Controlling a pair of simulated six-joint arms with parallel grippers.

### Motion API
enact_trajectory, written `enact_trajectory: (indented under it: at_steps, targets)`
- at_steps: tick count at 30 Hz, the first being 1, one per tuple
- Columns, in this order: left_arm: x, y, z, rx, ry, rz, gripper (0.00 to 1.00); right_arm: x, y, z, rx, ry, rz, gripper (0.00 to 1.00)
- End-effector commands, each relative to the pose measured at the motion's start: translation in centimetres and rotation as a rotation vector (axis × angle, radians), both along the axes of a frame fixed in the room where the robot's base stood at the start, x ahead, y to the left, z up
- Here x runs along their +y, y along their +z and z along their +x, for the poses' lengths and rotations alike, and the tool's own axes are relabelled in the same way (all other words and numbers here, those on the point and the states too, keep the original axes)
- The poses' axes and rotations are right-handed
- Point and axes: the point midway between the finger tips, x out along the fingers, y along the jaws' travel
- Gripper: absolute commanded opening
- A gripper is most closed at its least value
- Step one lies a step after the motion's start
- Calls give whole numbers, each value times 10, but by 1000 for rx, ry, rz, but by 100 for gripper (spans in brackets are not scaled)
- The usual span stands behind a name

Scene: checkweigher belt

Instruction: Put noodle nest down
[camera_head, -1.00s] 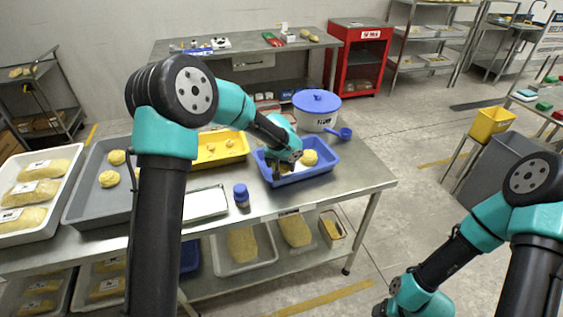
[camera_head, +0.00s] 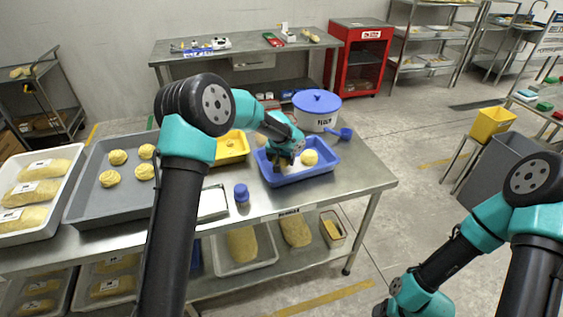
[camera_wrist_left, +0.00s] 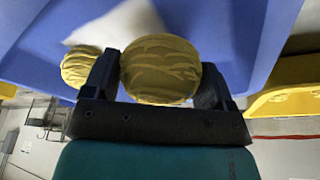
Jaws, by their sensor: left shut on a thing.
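A noodle nest (camera_wrist_left: 160,68), a pale yellow ribbed bundle, sits between the fingers of my left gripper (camera_wrist_left: 157,85) in the left wrist view. The gripper is shut on it. In the head view my left gripper (camera_head: 283,163) is over the left part of the blue tray (camera_head: 300,178), and the held nest is mostly hidden there. Whether the nest touches the tray floor I cannot tell. Another nest (camera_head: 308,157) lies in the tray to the right; a second nest (camera_wrist_left: 78,67) also shows beside the gripper in the wrist view. My right gripper (camera_head: 382,309) is at the bottom edge, partly cut off.
A white patch (camera_wrist_left: 118,22) lies in the blue tray. A flour tub (camera_head: 316,112) stands behind it, with a blue scoop (camera_head: 343,133). A blue-capped jar (camera_head: 241,196) and a yellow tray (camera_head: 231,147) stand left. The grey tray (camera_head: 88,208) holds several nests.

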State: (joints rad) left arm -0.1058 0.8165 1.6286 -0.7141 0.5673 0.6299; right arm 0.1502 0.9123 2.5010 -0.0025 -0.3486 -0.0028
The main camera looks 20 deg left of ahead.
Motion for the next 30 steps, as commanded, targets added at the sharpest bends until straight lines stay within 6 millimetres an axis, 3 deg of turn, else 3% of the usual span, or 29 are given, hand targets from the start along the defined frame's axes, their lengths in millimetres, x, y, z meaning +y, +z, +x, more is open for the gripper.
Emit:
enact_trajectory:
  at_steps: [4,30]
  targets:
    - [0,-14,0,-1,0,0,52,0,0,0,0,0,0,66]
    - [0,-27,0,-2,0,0,52,0,0,0,0,0,0,66]
